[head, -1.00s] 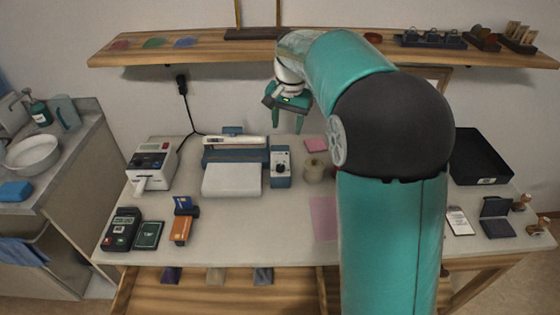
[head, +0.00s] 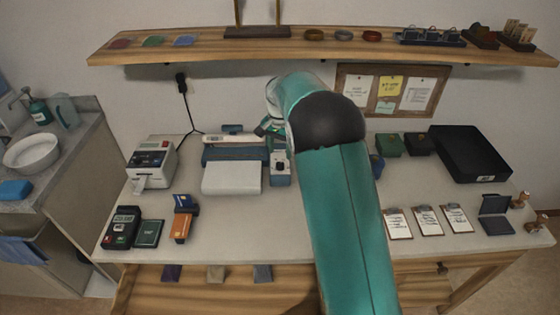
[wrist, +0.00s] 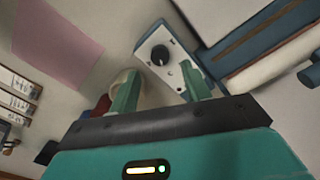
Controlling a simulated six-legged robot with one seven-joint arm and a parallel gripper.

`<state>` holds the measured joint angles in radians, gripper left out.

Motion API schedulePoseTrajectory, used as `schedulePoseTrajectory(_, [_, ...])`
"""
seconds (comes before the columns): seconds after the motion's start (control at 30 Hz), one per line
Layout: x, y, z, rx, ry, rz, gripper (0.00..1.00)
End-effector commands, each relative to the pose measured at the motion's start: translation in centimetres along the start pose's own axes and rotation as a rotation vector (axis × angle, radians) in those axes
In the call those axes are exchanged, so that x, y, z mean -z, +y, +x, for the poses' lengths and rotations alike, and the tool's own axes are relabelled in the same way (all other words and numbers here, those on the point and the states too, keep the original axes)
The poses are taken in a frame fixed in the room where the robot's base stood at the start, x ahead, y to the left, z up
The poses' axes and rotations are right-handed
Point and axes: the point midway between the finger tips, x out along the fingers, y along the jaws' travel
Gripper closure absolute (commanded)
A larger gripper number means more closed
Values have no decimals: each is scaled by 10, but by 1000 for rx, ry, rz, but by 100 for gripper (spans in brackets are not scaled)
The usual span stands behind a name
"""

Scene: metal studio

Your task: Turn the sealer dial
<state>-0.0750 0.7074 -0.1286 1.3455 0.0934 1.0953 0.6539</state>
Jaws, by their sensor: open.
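The sealer (head: 235,150) is a blue and white machine at the back of the table, left of my arm. Its control box (head: 280,175) stands at its right end, with a black round dial (head: 280,166) on the white face. In the wrist view the dial (wrist: 160,54) shows clearly on the control box (wrist: 172,66), just beyond the fingertips. My gripper (wrist: 159,68) is open, with its two green fingers apart and nothing between them. In the head view my gripper (head: 270,129) is above and behind the box, partly hidden by my arm.
A label printer (head: 152,162) stands left of the sealer, and a card terminal (head: 122,227) is in front. Clipboards (head: 428,221) and a black tray (head: 470,153) are on the right. A wooden shelf (head: 210,50) runs above the table. A pink sheet (wrist: 55,40) lies flat.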

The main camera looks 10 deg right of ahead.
Motion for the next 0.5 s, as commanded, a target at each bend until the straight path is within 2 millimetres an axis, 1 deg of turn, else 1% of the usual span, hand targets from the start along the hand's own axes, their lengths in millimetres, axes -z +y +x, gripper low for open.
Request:
schedulePoseTrajectory(0.03, [0,0,11,-2,-3,0,52])
schedulePoseTrajectory(0.2, [0,0,39,-1,-1,0,52])
schedulePoseTrajectory(0.33, [0,0,50,0,0,0,52])
schedulePoseTrajectory(0.5, [0,0,54,1,1,0,52])
